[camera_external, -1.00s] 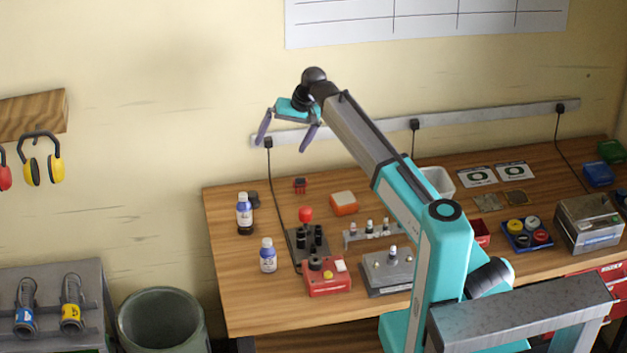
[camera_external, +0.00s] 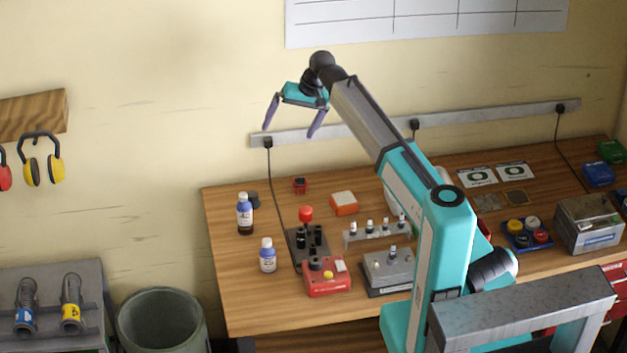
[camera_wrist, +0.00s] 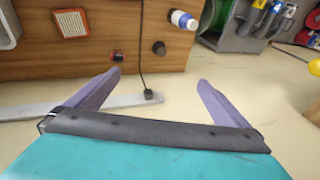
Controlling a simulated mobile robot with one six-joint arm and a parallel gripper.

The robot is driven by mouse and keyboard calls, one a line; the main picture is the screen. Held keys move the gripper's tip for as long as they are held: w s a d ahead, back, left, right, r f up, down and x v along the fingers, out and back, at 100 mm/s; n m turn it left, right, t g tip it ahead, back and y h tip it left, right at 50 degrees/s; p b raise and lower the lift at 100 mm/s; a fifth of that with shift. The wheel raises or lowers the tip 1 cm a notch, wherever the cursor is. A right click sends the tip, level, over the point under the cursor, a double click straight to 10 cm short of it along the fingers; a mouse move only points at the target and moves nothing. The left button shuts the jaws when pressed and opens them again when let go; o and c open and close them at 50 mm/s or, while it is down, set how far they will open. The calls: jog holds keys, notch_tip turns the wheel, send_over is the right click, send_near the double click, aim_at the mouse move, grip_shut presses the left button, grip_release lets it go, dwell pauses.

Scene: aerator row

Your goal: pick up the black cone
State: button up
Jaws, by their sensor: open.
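My gripper (camera_external: 289,132) is open and empty, high above the back of the bench in front of the wall rail. In the wrist view the black piece shows beyond my gripper's spread fingertips (camera_wrist: 159,77), well apart from them.
A red-and-black block (camera_external: 300,186) and an orange-and-white block (camera_external: 344,203) lie nearby. A white bottle (camera_external: 268,255), a red box (camera_external: 328,277) and a red-knobbed stand (camera_external: 305,215) are closer to the front. A grey rail (camera_external: 340,131) with plugs runs along the wall.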

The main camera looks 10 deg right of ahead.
jog(key=shift+c, duration=0.4)
jog(key=c, duration=1)
jog(key=w+a+n+t+y+b, duration=0.2)
jog(key=w+a+n+t+y, duration=0.35)
jog(key=a+n, duration=0.4)
notch_tip(320, 180, down, 22)
jog(key=s+d+n+y+b, duration=0.1)
jog(key=b, duration=0.5)
jog(key=shift+s+d+r+t+b, duration=0.15)
jog(key=shift+s+d+t+b, duration=0.05)
jog(key=shift+d+t+b, duration=0.15)
